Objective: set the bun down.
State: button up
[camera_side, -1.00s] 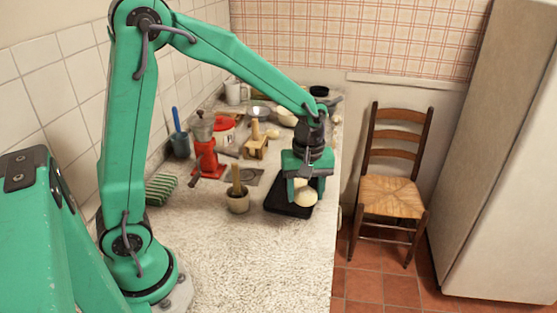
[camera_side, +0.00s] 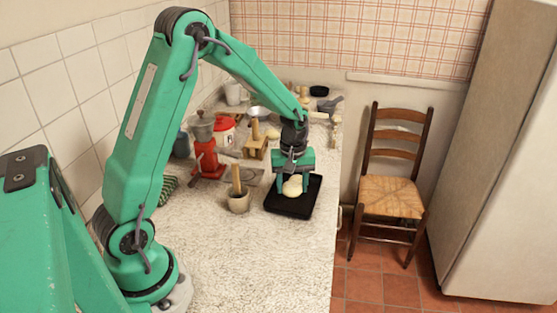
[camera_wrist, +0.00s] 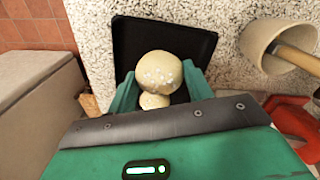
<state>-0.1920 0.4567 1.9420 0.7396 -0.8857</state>
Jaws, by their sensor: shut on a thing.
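The bun (camera_side: 293,186) is pale and round, with a smaller knob on one side. In the wrist view it shows speckled with white (camera_wrist: 160,72). My gripper (camera_side: 293,190) points down, with its two green fingers on either side of the bun, shut on it. A black square tray (camera_side: 297,208) lies under the bun, and its raised rim also shows in the wrist view (camera_wrist: 207,42). The bun is over the tray's middle. I cannot tell whether it touches the tray floor.
A cup with a wooden pestle (camera_side: 238,203) stands just left of the tray. A red moka pot (camera_side: 207,160) and a wooden stand (camera_side: 256,150) are farther back. The counter's right edge is close beside the tray. The front counter (camera_side: 250,260) is clear.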

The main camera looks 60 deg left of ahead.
aim_at(292, 195)
jog(key=shift+f, duration=0.15)
jog(key=shift+f, duration=1.85)
jog(key=shift+f, duration=0.15)
jog(key=o, duration=1)
notch_tip(292, 195, up, 12)
jog(key=shift+r, duration=0.1)
jog(key=shift+r, duration=0.1)
